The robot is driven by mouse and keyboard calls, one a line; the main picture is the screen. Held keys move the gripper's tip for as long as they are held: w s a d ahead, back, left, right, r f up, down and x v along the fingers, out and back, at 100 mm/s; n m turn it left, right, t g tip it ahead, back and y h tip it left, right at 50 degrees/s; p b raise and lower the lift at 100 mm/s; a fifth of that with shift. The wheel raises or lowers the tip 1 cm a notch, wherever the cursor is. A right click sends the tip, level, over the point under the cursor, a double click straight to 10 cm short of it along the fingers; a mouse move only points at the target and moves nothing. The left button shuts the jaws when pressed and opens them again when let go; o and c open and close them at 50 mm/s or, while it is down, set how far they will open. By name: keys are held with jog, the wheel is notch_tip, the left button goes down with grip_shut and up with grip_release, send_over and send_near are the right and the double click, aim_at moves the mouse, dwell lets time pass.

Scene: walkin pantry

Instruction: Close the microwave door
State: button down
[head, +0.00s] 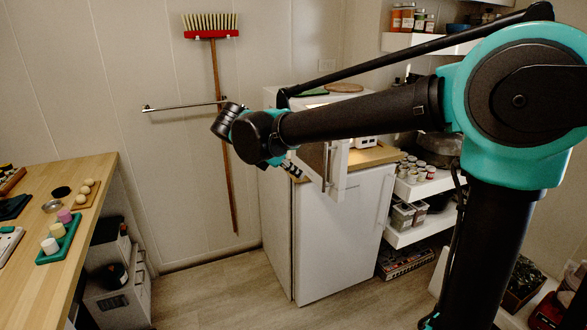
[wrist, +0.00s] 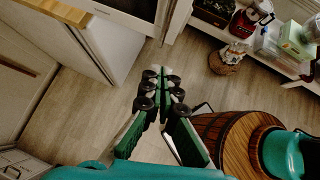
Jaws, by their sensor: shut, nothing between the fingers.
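The microwave (head: 366,142) stands on a wood-topped white cabinet in the head view, mostly hidden behind my arm. Its white door (head: 339,168) appears swung open and shows as an upright panel just right of my gripper. In the wrist view, what looks like the door's dark-windowed face (wrist: 128,12) and white edge (wrist: 178,22) lie at the top, beyond my fingertips. My gripper (head: 292,170) is shut and empty, left of the door. It also shows in the wrist view (wrist: 160,75), with its fingers together. I cannot tell whether it touches the door.
The white cabinet (head: 342,230) stands below the microwave. Shelves with jars (head: 416,172) are at the right. A red broom (head: 212,34) and a wall bar (head: 180,106) are behind. A wooden counter (head: 90,215) is at the left. A barrel (wrist: 228,135) shows in the wrist view; floor between is clear.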

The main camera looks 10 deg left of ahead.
jog(key=w+d+f, duration=0.3)
jog(key=w+d, duration=0.2)
jog(key=shift+w+f, duration=0.35)
jog(key=shift+d, duration=0.15)
